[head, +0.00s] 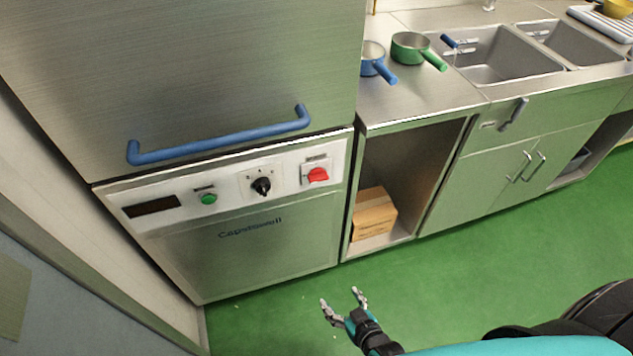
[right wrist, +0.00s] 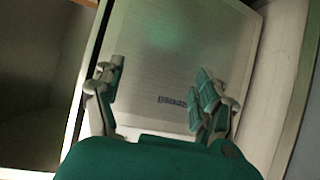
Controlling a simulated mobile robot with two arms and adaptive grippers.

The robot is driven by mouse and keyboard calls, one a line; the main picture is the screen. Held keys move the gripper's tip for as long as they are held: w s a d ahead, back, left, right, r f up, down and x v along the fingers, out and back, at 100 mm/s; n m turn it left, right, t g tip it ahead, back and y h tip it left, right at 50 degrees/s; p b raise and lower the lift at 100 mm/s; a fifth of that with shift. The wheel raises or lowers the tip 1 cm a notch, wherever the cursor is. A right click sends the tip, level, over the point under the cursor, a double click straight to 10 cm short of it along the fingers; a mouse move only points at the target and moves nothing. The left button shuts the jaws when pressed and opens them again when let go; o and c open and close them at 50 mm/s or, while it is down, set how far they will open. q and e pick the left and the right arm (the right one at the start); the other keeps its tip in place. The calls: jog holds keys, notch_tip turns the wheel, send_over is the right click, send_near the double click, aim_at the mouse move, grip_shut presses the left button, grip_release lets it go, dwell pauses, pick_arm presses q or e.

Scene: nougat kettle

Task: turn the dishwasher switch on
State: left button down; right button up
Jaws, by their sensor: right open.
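The dishwasher (head: 240,245) stands at the left in the head view, with a control panel across its front. The panel carries a red switch (head: 318,175) at its right end, a black knob (head: 262,186) and a green button (head: 208,199). My right gripper (head: 343,299) is open and empty, low in front of the dishwasher and apart from it. In the right wrist view its spread fingers (right wrist: 158,98) show before the dishwasher's lower front (right wrist: 170,60); the red switch is not in that view. My left gripper is not in view.
A blue handle (head: 220,139) runs above the panel. Right of the dishwasher is an open shelf with a cardboard box (head: 373,214). Blue (head: 374,62) and green pans (head: 411,47) stand on the counter beside the sinks. The green floor (head: 450,270) is clear in front.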

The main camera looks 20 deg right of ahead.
jog(key=w+r+m+t, duration=0.1)
jog(key=w+r+t, duration=0.35)
jog(key=r, duration=0.95)
jog(key=m+t+h, duration=0.1)
jog(key=t, duration=0.1)
send_near(320, 180)
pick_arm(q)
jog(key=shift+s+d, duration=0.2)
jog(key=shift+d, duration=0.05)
pick_arm(e)
jog(key=w, duration=0.9)
jog(key=shift+w+a, duration=0.35)
jog(key=shift+w, duration=0.05)
jog(key=c, duration=1.2)
jog(key=shift+o, duration=0.2)
